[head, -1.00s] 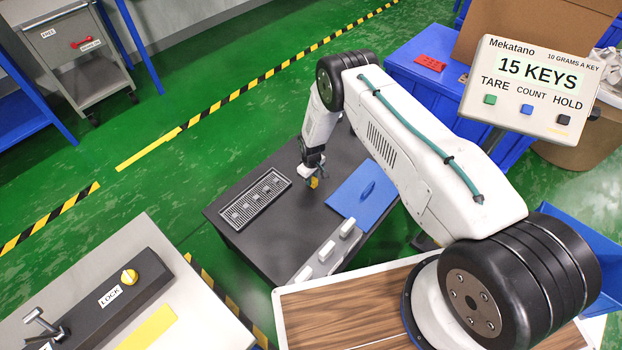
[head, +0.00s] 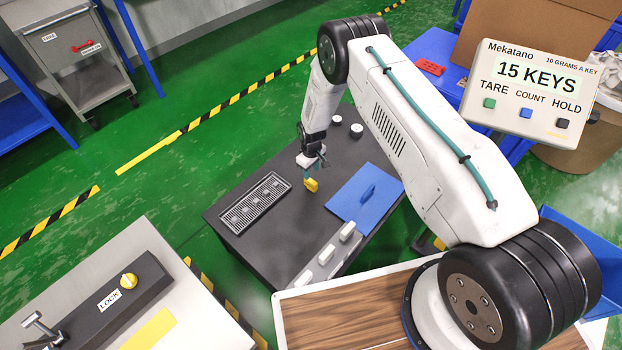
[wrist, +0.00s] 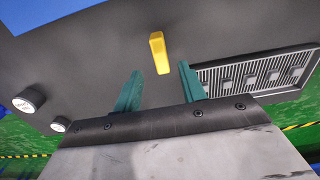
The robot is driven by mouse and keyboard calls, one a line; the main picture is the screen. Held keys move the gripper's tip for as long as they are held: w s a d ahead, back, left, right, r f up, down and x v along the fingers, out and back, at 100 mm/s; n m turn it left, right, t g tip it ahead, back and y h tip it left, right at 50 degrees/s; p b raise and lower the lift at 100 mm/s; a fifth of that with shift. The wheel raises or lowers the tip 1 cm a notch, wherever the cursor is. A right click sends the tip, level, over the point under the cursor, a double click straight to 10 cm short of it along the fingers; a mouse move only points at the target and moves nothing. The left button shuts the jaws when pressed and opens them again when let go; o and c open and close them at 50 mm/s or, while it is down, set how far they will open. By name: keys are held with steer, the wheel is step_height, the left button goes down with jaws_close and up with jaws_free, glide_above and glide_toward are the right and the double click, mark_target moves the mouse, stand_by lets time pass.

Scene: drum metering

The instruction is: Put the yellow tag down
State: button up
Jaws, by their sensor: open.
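The yellow tag (head: 311,185) is on the dark table top (head: 275,230), between the grated tray and the blue mat. In the wrist view the yellow tag (wrist: 159,53) shows whole, just beyond and between the tips of the teal fingers, with a gap on either side. My gripper (head: 312,172) is over the table, right by the tag. In the wrist view my gripper (wrist: 160,72) is open, with nothing between its fingers.
The grated tray (head: 255,204) lies left of the tag. A blue mat (head: 347,208) with a raised handle lies to the right. White blocks (head: 326,254) stand along the front right edge. Two white round pieces (head: 356,130) stand towards the back. Dark table is bare around the tag.

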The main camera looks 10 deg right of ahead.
step_height(320, 180, up, 4)
step_height(320, 180, up, 21)
steer(key=m, duration=0.1)
glide_above(311, 181)
steer(key=d, duration=0.2)
steer(key=s+d+r+m, duration=0.1)
steer(key=s+d+r, duration=0.15)
steer(key=r, duration=0.65)
steer(key=s+d+r+m, duration=0.1)
steer(key=s+r, duration=0.3)
steer(key=r, duration=0.6)
steer(key=s+d+r+m+t, duration=0.1)
steer(key=s+d+r+m, duration=0.15)
steer(key=s+r, duration=1.3)
steer(key=s+d+r+m, duration=0.1)
steer(key=s+d, duration=0.1)
steer(key=s, duration=1.9)
steer(key=shift+s+d+r+m, duration=0.15)
steer(key=shift+s+d+m, duration=0.05)
steer(key=shift+s+m, duration=0.15)
